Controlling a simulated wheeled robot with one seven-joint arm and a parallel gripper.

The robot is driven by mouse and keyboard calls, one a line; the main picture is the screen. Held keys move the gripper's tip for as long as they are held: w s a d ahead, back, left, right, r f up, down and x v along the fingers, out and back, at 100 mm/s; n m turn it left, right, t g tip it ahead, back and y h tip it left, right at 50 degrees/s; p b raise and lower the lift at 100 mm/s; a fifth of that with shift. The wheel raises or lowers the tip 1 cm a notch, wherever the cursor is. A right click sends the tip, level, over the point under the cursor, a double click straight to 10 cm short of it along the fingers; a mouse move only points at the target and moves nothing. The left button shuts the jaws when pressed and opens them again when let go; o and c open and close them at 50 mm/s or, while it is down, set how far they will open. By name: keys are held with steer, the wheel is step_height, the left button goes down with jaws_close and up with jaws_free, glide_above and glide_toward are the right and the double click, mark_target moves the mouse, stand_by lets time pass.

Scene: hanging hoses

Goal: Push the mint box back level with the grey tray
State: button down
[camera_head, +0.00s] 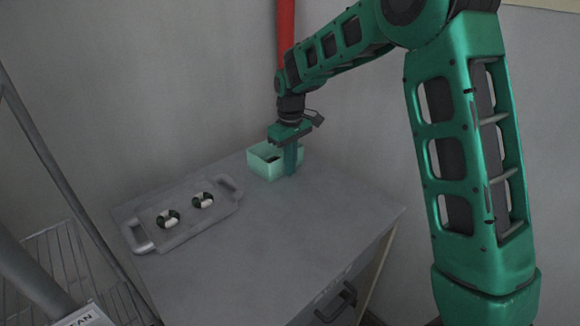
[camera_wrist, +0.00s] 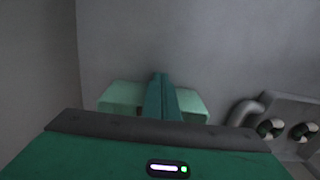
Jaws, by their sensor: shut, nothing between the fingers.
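The mint box (camera_head: 262,166), open at the top with something dark inside, stands on the grey cabinet top near the back wall. The grey tray (camera_head: 190,226) lies to its left and nearer the front, with a handle at each end. My gripper (camera_head: 290,171) is shut and empty, pointing down at the right front side of the box. In the wrist view the shut fingers (camera_wrist: 161,98) hide the middle of the mint box (camera_wrist: 121,97). I cannot tell whether they touch it. The tray (camera_wrist: 292,112) shows at the right there.
Two round dark-and-white pieces (camera_head: 186,209) sit on the tray. The cabinet top (camera_head: 290,225) is clear in front of the box and to its right. A red hose (camera_head: 286,40) hangs behind my arm. A wire rack (camera_head: 65,262) stands at the left.

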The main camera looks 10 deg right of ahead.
steer(key=s+d, duration=0.2)
steer(key=shift+s, duration=0.3)
steer(key=shift+s+d+r, duration=0.2)
steer(key=shift+s+r, duration=0.05)
steer(key=shift+r, duration=0.4)
step_height(320, 180, up, 8)
steer(key=r, duration=0.1)
steer(key=s+d+r+m, duration=0.2)
steer(key=s+d+m, duration=0.1)
steer(key=s+d, duration=0.55)
steer(key=s+d+m, duration=0.4)
steer(key=s+d, duration=0.5)
steer(key=d, duration=0.1)
steer(key=s+d+f+m, duration=0.2)
steer(key=s+d+m, duration=0.1)
steer(key=s, duration=0.7)
steer(key=s+d+f+m, duration=0.3)
steer(key=s, duration=0.8)
steer(key=shift+s, duration=0.15)
